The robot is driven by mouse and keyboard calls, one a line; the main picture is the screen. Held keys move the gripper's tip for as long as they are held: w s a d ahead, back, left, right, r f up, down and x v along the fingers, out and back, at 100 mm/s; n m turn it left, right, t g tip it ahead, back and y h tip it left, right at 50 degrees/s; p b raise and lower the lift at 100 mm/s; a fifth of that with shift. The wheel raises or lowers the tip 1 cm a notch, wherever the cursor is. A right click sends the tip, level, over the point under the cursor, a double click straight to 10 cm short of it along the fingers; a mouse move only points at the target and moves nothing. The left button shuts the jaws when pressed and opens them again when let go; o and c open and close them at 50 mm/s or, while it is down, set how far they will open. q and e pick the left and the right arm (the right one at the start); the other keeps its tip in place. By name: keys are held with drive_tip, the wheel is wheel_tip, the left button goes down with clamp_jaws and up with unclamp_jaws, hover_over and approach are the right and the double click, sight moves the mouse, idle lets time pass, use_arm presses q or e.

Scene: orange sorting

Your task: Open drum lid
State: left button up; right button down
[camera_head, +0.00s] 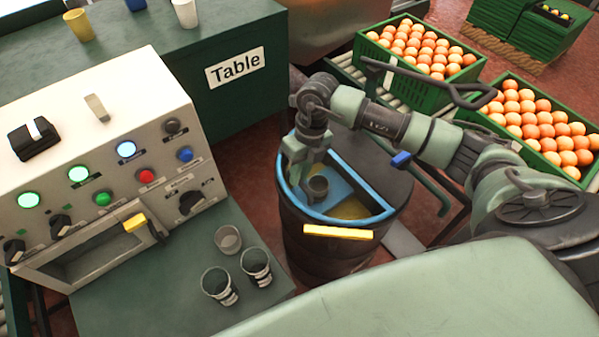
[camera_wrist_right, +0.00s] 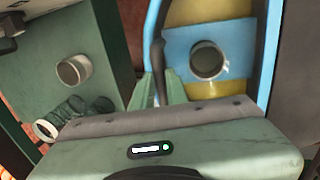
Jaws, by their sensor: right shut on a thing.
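The dark drum (camera_head: 325,245) stands at the middle, with a blue rim around a half-round area on its left side. Inside that rim are yellow areas and a blue band with a grey round cup-like piece (camera_head: 318,187). A flat dark half (camera_head: 385,178) covers the right side of the top; I cannot tell whether it is the lid. A yellow bar (camera_head: 338,232) is on the drum's front. My right gripper (camera_head: 300,172) is at the left part of the rim. In the wrist view its fingers are shut on a thin dark handle (camera_wrist_right: 158,62) beside the blue rim.
A control box (camera_head: 100,150) and several cups (camera_head: 220,286) stand on the green surface at left. The table (camera_head: 235,68) is behind. Crates of oranges (camera_head: 420,80) are at back right. A dark bent bar (camera_head: 455,97) passes above my right arm.

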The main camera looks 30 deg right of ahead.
drive_tip(key=shift+d+r, duration=0.1)
drive_tip(key=shift+r, duration=0.1)
idle(0.4)
drive_tip(key=shift+w+d+r, duration=0.1)
drive_tip(key=shift+d+r, duration=0.15)
drive_tip(key=shift+r, duration=0.25)
use_arm(q)
drive_tip(key=shift+w+d+f+b, duration=0.1)
drive_tip(key=shift+d+f+b, duration=0.3)
drive_tip(key=shift+d, duration=0.1)
use_arm(e)
drive_tip(key=w+d+r, duration=0.1)
drive_tip(key=d+r, duration=0.2)
drive_tip(key=d, duration=0.6)
drive_tip(key=w+d+r, duration=0.1)
drive_tip(key=d+r, duration=0.3)
drive_tip(key=d, duration=0.5)
drive_tip(key=shift+d+r, duration=0.2)
drive_tip(key=shift+d, duration=0.2)
drive_tip(key=shift+w, duration=0.1)
